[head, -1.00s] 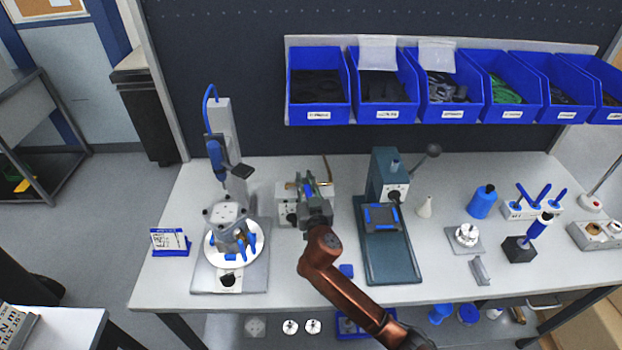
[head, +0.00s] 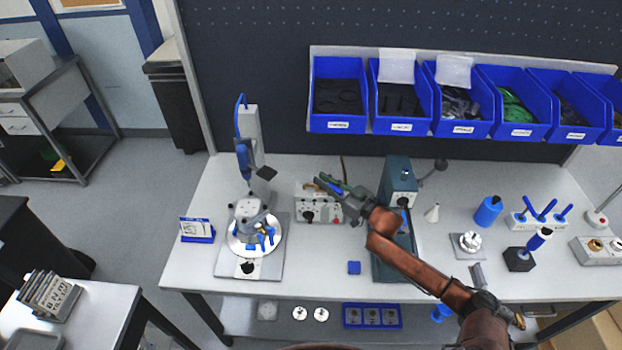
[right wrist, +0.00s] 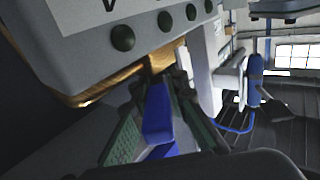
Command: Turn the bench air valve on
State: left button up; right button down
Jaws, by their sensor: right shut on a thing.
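The bench air valve sits on a grey control box (head: 318,216) with a brass pipe (head: 309,187) along its back, left of the press. My right gripper (head: 328,186) reaches in from the right over the box's back edge, its fingers pointing left. In the right wrist view its green-padded fingers are shut around a blue valve lever (right wrist: 157,115), beside the brass pipe (right wrist: 100,85). The fingers hide part of the lever, and the valve body is mostly out of sight. My left gripper is not in view.
A white round fixture (head: 240,247) stands to the left under a column with a blue tool. A dark green press (head: 398,180) stands close behind my right arm. Blue bins (head: 340,95) hang above.

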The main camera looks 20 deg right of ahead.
aim_at(343, 192)
jog(key=shift+y, duration=0.3)
jog(key=c, duration=1.9)
grip_release()
jog(key=v, duration=1.2)
jog(key=shift+r, duration=0.15)
jog(key=shift+c, duration=0.2)
